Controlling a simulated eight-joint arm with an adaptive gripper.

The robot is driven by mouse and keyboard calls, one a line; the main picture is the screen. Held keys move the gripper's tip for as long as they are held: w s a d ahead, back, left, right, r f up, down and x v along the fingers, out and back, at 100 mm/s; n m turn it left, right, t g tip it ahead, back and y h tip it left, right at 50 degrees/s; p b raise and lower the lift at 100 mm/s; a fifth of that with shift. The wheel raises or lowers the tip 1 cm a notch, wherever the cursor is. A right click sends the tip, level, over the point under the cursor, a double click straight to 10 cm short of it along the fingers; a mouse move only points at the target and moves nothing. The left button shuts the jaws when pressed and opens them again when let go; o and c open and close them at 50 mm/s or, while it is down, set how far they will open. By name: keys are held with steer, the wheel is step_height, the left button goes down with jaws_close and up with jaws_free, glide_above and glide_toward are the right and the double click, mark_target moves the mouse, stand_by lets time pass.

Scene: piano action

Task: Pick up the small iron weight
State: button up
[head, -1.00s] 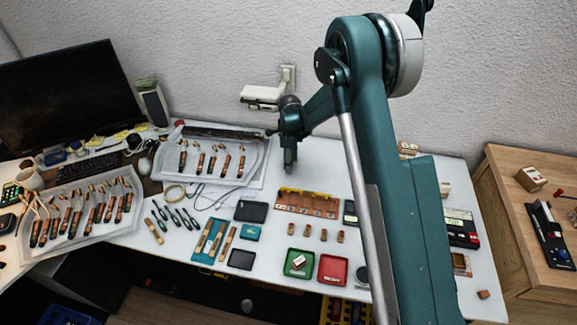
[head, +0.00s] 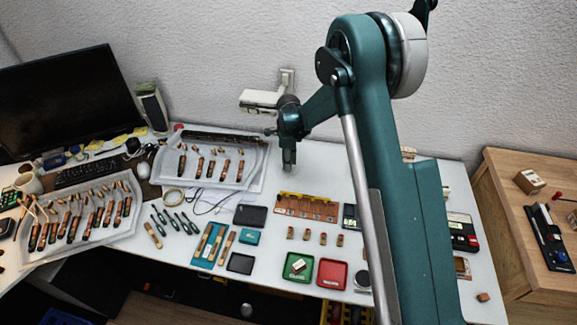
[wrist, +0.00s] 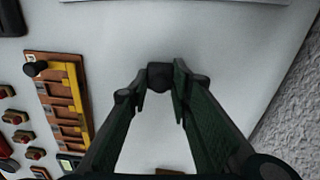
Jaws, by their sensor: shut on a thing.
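In the wrist view a small dark, rounded weight (wrist: 163,76) sits between the fingertips of my gripper (wrist: 160,92). The fingers are shut on it. Its underside and its height above the white table cannot be told from this view. In the head view my gripper (head: 288,162) points down over the bare back part of the table, behind the wooden rack. The weight is too small to make out there.
The wooden rack with a yellow strip (head: 307,206) stands in front of my gripper; in the wrist view it (wrist: 62,100) lies left, with a dark knob on it. A green tray (head: 290,277) and a red tray (head: 332,273) lie nearer. The wall is behind.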

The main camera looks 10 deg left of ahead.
step_height(320, 180, up, 26)
steer(key=p, duration=0.2)
